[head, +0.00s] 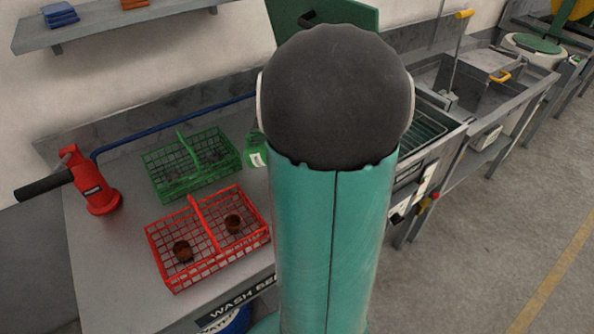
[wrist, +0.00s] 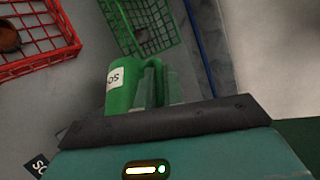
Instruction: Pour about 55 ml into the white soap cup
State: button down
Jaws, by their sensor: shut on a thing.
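A green container (wrist: 120,88) with a white label starting "SO" is at my gripper (wrist: 158,82) in the wrist view. My gripper is shut on it, though the exact contact is hard to make out. In the head view the green container (head: 256,152) shows just left of my arm, above the bench, with most of its surroundings hidden by the arm. I cannot make out the white soap cup in either view. Any liquid inside the container is not visible.
A green wire basket (head: 192,165) and a red wire basket (head: 207,240) holding brown copper pieces stand on the grey bench (head: 95,245). A red tool (head: 92,185) with a black handle stands at left. Sinks (head: 470,85) are at right.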

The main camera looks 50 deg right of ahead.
jog(key=shift+s+d+r+t, duration=0.15)
jog(key=shift+s+r+t, duration=0.15)
jog(key=shift+t, duration=0.1)
dwell(0.8)
jog(key=shift+s+d+r+m+t+y+p, duration=0.2)
jog(key=shift+s+d+t, duration=0.15)
jog(key=shift+s, duration=0.3)
jog(key=shift+s+d+r+m+t+y+p, duration=0.1)
jog(key=shift+s+d+t+p, duration=0.2)
jog(key=shift+s, duration=0.3)
dwell(0.4)
jog(key=w+g, duration=0.1)
jog(key=w+a+f+g, duration=0.1)
jog(key=w+a+f+n+g+h, duration=0.1)
jog(key=w, duration=0.1)
jog(key=shift+w+a, duration=0.1)
jog(key=shift+a, duration=0.05)
jog(key=shift+f+g, duration=0.25)
jog(key=shift+g, duration=0.1)
